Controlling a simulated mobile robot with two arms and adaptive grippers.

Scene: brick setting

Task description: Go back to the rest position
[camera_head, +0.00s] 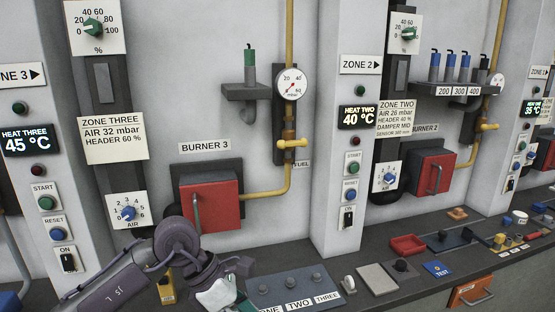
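My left arm comes in from the lower left, in front of the wall below the burner 3 box (210,202). My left gripper (228,284) is at the bottom edge, just left of the panel marked ONE, TWO, THREE (300,284). A white and green part (215,295) shows at it; I cannot tell whether that is held or part of the gripper. The fingers are dark and partly cut off, so their opening is unclear. My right gripper is not in view.
A dark counter (345,262) runs along the wall to the right. On it are a red tray (408,246), a grey plate (377,279), a blue TEST tag (438,269) and several small parts. A yellow pipe (289,180) and a pillar (335,160) stand out behind.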

